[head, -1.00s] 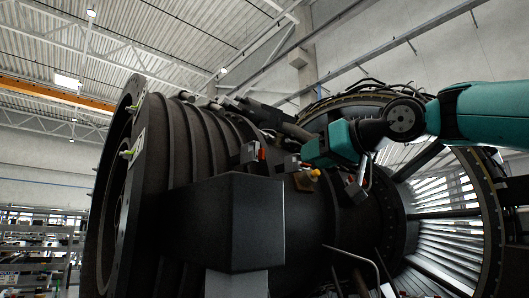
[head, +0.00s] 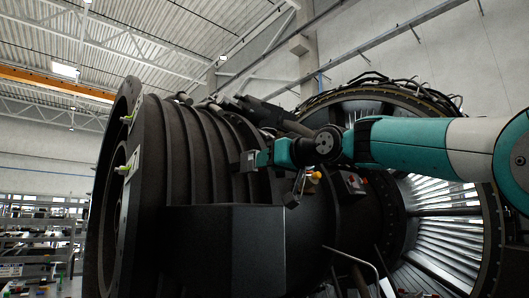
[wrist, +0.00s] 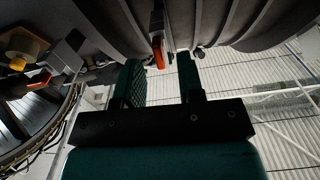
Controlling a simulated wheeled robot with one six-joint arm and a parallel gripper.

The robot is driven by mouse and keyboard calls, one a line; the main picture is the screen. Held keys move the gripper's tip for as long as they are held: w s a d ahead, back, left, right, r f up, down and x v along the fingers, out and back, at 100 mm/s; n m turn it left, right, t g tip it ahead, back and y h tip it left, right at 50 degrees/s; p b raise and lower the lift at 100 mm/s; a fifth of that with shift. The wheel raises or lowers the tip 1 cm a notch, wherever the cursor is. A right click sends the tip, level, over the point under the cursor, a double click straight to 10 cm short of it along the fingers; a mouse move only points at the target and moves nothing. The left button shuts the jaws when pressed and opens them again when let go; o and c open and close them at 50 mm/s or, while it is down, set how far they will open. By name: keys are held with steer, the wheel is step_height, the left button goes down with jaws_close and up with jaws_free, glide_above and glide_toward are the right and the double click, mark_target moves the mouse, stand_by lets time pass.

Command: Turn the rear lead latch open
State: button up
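An orange-red lever (wrist: 158,50) sits on a grey bracket (wrist: 157,16) on the dark engine casing, at top centre of the wrist view. I take it for the latch, but no label shows. It lies ahead of my gripper (wrist: 160,82), in the gap between the two teal fingers in this view. The fingers are apart, and I see no contact with the lever. In the head view my gripper (head: 264,159) is at the grey bracket (head: 247,161) on the casing's upper side. There the lever is hidden by the gripper.
A yellow knob (head: 316,175) and a small box with red parts (head: 355,184) are on the casing to the right. A large dark block (head: 225,240) stands in front below. The finned fan opening (head: 440,225) is at right.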

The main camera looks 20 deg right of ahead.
steer(key=shift+p+x, duration=0.35)
steer(key=shift+x, duration=0.85)
jaws_close()
steer(key=shift+m, duration=0.4)
steer(key=m, duration=0.8)
steer(key=m+p, duration=0.1)
steer(key=m, duration=0.7)
steer(key=shift+d+f, duration=0.15)
steer(key=shift+m, duration=0.4)
